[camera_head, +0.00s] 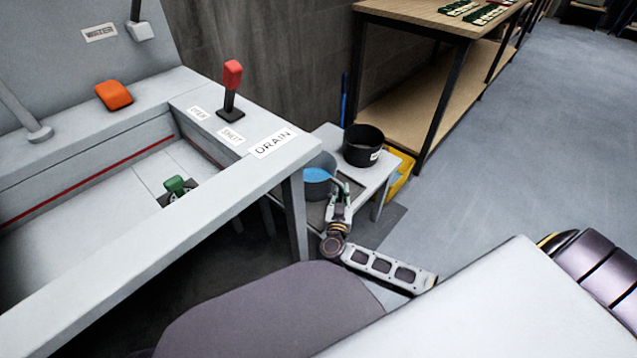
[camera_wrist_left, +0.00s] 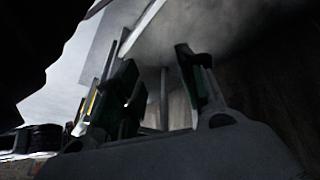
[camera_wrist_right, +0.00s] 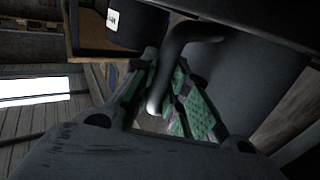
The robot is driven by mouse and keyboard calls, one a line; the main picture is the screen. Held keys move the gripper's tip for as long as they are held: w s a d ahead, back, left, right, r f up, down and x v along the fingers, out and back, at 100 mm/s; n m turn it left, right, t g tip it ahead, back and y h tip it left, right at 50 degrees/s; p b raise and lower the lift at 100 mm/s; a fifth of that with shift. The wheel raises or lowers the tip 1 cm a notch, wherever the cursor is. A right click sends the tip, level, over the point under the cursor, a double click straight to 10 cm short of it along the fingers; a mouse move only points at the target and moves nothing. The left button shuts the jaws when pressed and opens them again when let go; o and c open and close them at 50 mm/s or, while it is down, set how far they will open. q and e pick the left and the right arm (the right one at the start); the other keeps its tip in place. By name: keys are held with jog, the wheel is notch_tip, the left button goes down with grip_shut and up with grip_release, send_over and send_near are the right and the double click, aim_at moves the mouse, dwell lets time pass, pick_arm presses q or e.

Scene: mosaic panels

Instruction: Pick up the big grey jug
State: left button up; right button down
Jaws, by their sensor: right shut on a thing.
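The big grey jug (camera_head: 318,188) stands on a low grey table, with blue contents (camera_head: 317,175) showing inside its rim. My right gripper (camera_head: 342,187) is at the jug's right side. In the right wrist view the jug's dark body (camera_wrist_right: 245,75) fills the right, and its curved handle (camera_wrist_right: 177,50) passes between the green-padded fingers of my right gripper (camera_wrist_right: 170,92), which is shut on it. In the left wrist view the fingers of my left gripper (camera_wrist_left: 160,75) stand apart with nothing between them. My left gripper does not show in the head view.
A black pot (camera_head: 363,148) with a white label stands close behind the jug, to its right. A yellow bin (camera_head: 400,175) is beside the low table (camera_head: 372,178). The grey trough (camera_head: 235,172) with a red lever (camera_head: 232,78) is on the left. Open floor (camera_head: 500,150) lies right.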

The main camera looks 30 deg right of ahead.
aim_at(342, 185)
jog(key=shift+w+r, duration=0.1)
dwell(0.3)
pick_arm(q)
jog(key=shift+r, duration=0.2)
pick_arm(e)
jog(key=shift+r, duration=0.2)
jog(key=shift+r+p, duration=0.4)
jog(key=shift+p, duration=0.05)
pick_arm(q)
notch_tip(342, 185, up, 6)
jog(key=a+f+p, duration=0.1)
jog(key=a+p, duration=0.1)
pick_arm(e)
notch_tip(342, 185, up, 3)
jog(key=shift+f, duration=0.15)
pick_arm(q)
notch_tip(342, 185, down, 6)
jog(key=s+a+g+y+p, duration=0.1)
jog(key=g+p, duration=0.1)
jog(key=p, duration=0.2)
jog(key=shift+y+p, duration=0.35)
jog(key=shift+y, duration=0.05)
pick_arm(e)
jog(key=s+d, duration=0.3)
jog(key=s, duration=0.5)
jog(key=s+d, duration=0.4)
jog(key=s, duration=0.4)
jog(key=shift+s+f, duration=0.2)
jog(key=shift+s, duration=0.15)
